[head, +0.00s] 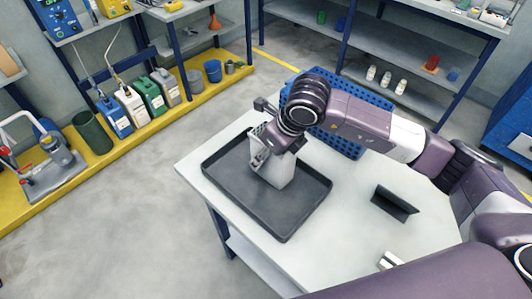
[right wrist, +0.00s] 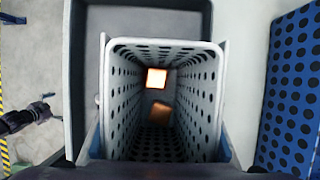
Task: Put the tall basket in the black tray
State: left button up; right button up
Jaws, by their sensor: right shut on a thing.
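The tall basket (head: 272,172) is light grey-white with perforated walls and stands roughly upright above the far part of the black tray (head: 282,222). I cannot tell whether its base touches the tray floor. My right gripper (head: 268,150) is shut on the basket near its top, and the wrist hides part of it. In the right wrist view I look down into the open basket (right wrist: 165,45), with two small orange squarish shapes at its bottom. The tray (right wrist: 75,70) shows behind and left of it.
The tray lies on a white table (head: 375,235). A blue perforated crate (head: 345,145) stands behind the basket. A small black angled holder (head: 395,203) is at the right. The table between tray and holder is clear.

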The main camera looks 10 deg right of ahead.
aim_at(273, 157)
jog(key=o, duration=1.3)
jog(key=shift+f, duration=0.1)
jog(key=shift+r, duration=0.25)
jog(key=b+v, duration=0.2)
jog(key=v, duration=1)
jog(key=shift+s+f, duration=0.1)
jog(key=shift+f, duration=0.05)
